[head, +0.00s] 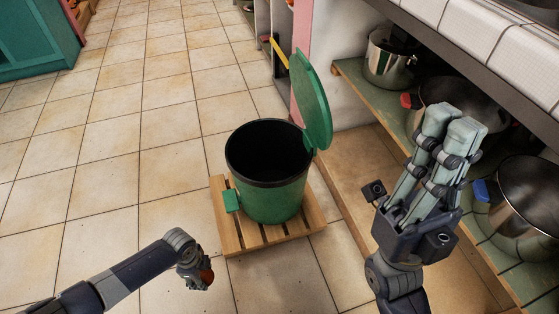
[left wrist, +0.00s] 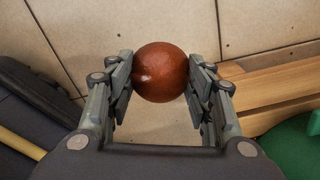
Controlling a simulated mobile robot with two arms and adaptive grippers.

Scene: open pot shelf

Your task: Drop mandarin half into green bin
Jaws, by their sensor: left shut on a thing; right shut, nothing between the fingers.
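The mandarin half (left wrist: 161,72) is a round, orange-brown piece between the fingers of my left gripper (left wrist: 160,80) in the left wrist view. In the head view my left gripper (head: 197,277) is low, in front and to the left of the green bin, with a bit of the mandarin half (head: 207,276) showing. The green bin (head: 272,200) stands upright with its lid (head: 312,100) raised and a dark, open inside. My right gripper (head: 455,125) is shut and empty, to the right of the bin in front of the pot shelf.
The bin stands on a wooden slatted pallet (head: 262,239). A pot shelf (head: 358,90) with several metal pots (head: 388,60) runs along the right, under a white tiled counter (head: 470,28). The tiled floor (head: 120,170) to the left is clear.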

